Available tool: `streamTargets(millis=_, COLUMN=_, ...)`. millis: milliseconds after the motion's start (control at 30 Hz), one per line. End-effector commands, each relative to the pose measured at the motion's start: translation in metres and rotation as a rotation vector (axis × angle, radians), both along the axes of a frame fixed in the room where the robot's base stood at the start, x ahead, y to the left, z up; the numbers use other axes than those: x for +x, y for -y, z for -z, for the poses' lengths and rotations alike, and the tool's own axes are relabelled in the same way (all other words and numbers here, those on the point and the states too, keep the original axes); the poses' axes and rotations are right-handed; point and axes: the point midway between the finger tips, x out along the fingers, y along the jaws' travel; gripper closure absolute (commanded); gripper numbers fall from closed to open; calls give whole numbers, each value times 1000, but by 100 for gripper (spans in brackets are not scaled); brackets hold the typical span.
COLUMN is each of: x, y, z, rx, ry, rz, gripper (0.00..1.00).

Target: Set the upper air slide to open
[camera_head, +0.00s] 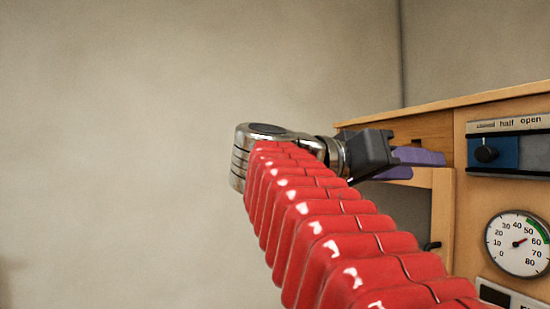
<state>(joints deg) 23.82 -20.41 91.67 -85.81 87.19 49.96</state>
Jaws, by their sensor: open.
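The upper air slide (510,154) is at the right edge, a blue strip on a wooden panel under a plate reading "closed", "half", "open". Its black knob (486,153) stands at the left, under the word "closed". My gripper (418,165) has purple fingers and reaches toward the panel from the left. It is open, with nothing visible between the fingers. It appears left of the knob and apart from it in the picture; the depth between them is hard to judge. The right end of the slide is cut off by the frame.
A round white gauge (517,243) with a red needle and green band is below the slide. Another plate (510,296) is partly visible beneath it. A dark opening with a small black handle (432,246) lies left of the panel.

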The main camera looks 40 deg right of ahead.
Motion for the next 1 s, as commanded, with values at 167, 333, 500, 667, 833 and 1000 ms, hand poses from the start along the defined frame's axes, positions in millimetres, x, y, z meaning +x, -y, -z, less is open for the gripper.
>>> streamTargets(millis=167, x=-14, y=0, z=-23, rx=-70, ry=32, rz=65, gripper=57)
streamTargets(millis=333, x=-14, y=0, z=-23, rx=-72, ry=32, rz=66, gripper=57)
streamTargets(millis=500, x=-14, y=0, z=-23, rx=-71, ry=31, rz=65, gripper=57)
streamTargets(millis=667, x=-16, y=5, z=-23, rx=-69, ry=30, rz=65, gripper=57)
streamTargets(millis=833, x=-20, y=14, z=-23, rx=-70, ry=30, rz=65, gripper=57)
streamTargets(millis=1000, x=-26, y=27, z=-22, rx=-68, ry=30, rz=66, gripper=57)
